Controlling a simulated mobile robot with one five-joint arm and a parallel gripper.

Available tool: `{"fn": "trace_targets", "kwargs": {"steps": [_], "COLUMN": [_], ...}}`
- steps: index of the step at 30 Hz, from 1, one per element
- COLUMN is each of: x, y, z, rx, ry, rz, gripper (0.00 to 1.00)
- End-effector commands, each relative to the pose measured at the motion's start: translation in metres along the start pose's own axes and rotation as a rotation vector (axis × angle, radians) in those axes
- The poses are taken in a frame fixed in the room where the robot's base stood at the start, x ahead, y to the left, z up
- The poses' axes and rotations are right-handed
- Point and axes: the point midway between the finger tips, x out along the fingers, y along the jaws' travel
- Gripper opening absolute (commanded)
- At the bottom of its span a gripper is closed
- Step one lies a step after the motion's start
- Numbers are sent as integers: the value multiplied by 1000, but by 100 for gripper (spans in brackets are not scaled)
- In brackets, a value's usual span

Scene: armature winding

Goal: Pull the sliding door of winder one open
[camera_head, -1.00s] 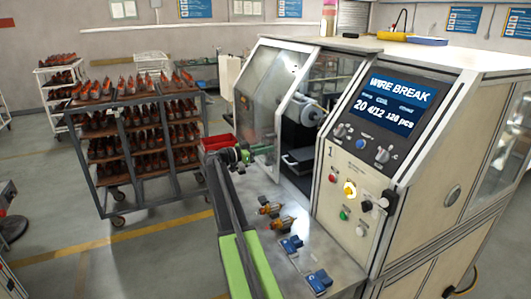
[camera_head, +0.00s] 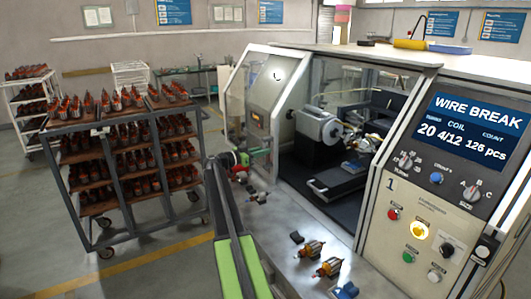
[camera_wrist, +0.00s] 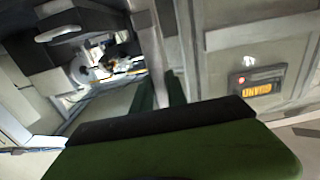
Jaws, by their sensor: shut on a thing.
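Winder one (camera_head: 440,180) is the light-grey machine at right, with a "1" on its panel and "WIRE BREAK" on its screen. Its sliding door (camera_head: 265,90) shows at the left of the front, with a slanted pale frame. The winding bay (camera_head: 315,135) is open to view right of it. My gripper (camera_head: 243,160) is at the door's lower left side, shut on what seems its handle, which the fingers hide.
A cart (camera_head: 130,150) loaded with armatures stands at left, close to my arm. Copper-wound armatures (camera_head: 312,247) and small dark-blue parts (camera_head: 345,291) lie on the shelf before the winder. Grey floor lies open between cart and machine.

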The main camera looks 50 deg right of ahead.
Motion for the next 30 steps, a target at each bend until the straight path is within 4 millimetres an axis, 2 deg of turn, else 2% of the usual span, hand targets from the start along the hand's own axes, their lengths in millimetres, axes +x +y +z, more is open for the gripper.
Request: {"fn": "trace_targets", "kwargs": {"steps": [13,14,18,26,30], "x": [16,17,19,20,10], "y": [7,7,8,9,8], "z": [3,3,2,1,1], "rx": [3,3,2,1,1], "ry": [-8,-8,-6,-4,-3], "rz": [16,17,19,21,19], "gripper": [0,22,40,40,40]}}
